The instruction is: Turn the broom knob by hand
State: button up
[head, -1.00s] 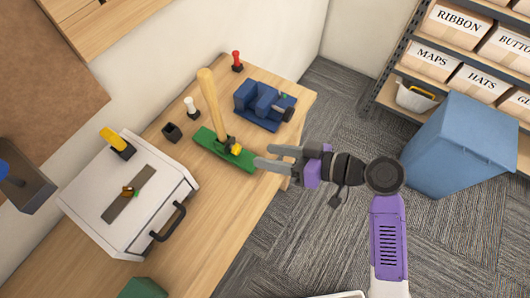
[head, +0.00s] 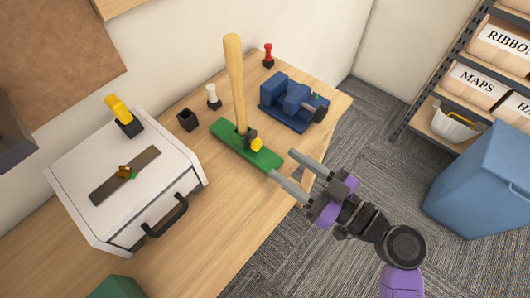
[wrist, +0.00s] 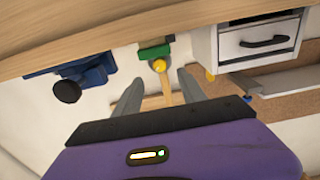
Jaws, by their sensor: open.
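The broom stands on the tabletop, with a green block base (head: 240,148) and a tall wooden handle (head: 235,85) rising from it. A yellow knob (head: 257,145) on a dark mount sits at the foot of the handle, facing my gripper. My gripper (head: 282,163) is open and empty, just off the near right end of the green base, its fingers pointing toward the broom. In the wrist view, the yellow knob (wrist: 159,66) appears just beyond the gap between the fingertips, apart from them, with the green base (wrist: 155,52) behind it.
A blue device (head: 290,100) with a dark round knob stands to the right of the broom. A white box (head: 125,180) with a black handle is at left. Small black, white and red items stand near the wall. A blue bin (head: 485,190) stands on the carpet.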

aim_at(259, 146)
jog(key=p+x, duration=0.1)
jog(key=x, duration=0.6)
jog(key=shift+p, duration=0.35)
grip_shut()
